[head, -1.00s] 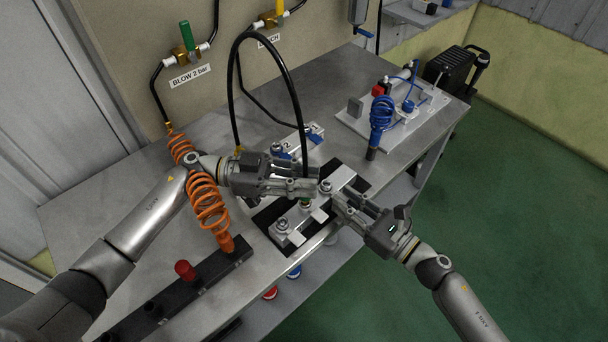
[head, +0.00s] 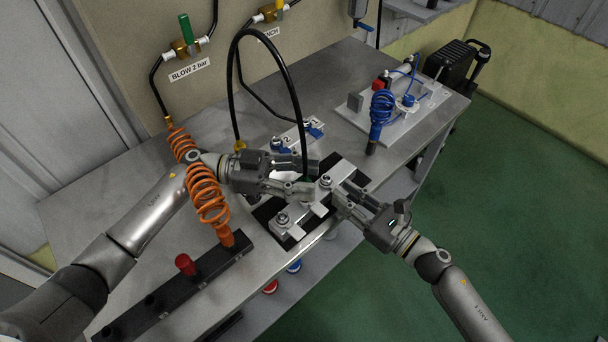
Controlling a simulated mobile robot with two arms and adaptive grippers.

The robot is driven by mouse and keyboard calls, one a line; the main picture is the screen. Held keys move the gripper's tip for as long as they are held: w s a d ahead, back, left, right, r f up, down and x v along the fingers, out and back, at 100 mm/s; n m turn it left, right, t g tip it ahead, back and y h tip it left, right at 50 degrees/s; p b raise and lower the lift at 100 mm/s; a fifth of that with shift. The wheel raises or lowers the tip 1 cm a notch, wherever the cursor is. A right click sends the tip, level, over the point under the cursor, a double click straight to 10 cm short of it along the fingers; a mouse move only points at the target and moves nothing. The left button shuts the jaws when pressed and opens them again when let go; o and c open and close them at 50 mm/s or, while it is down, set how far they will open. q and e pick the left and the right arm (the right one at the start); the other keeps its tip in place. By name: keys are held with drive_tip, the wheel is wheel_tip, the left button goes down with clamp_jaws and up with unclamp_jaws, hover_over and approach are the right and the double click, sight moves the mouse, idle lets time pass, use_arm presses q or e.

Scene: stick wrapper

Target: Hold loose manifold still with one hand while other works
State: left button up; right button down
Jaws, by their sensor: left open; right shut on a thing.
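The silver manifold (head: 342,171) lies on a black mat (head: 266,210) near the front edge of the bench. It carries round metal fittings on top (head: 326,181). My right gripper (head: 339,199) is shut on the manifold's front side, near its middle. My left gripper (head: 314,178) is open above the manifold's back side, its fingers spread one above the other. The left gripper hides the middle of the manifold, and I cannot tell whether its lower finger touches a fitting.
A black hose (head: 288,80) arches behind the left gripper. An orange coiled hose (head: 208,195) hangs by my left arm to a dark rail (head: 205,285) with a red cap. A blue coil (head: 381,112) stands on a white plate (head: 425,115) at the back right.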

use_arm(q)
drive_tip(key=w+a, duration=0.1)
drive_tip(key=a, duration=1.1)
drive_tip(key=shift+f, duration=0.1)
use_arm(e)
drive_tip(key=c, duration=1.2)
unclamp_jaws()
use_arm(q)
drive_tip(key=shift+r+p, duration=1.1)
drive_tip(key=shift+r, duration=0.05)
use_arm(e)
drive_tip(key=shift+r+v, duration=0.7)
drive_tip(key=shift+v, duration=2.15)
drive_tip(key=shift+r+v, duration=0.65)
drive_tip(key=shift+v, duration=2.2)
drive_tip(key=shift+r+v, duration=0.7)
drive_tip(key=shift+v, duration=2.15)
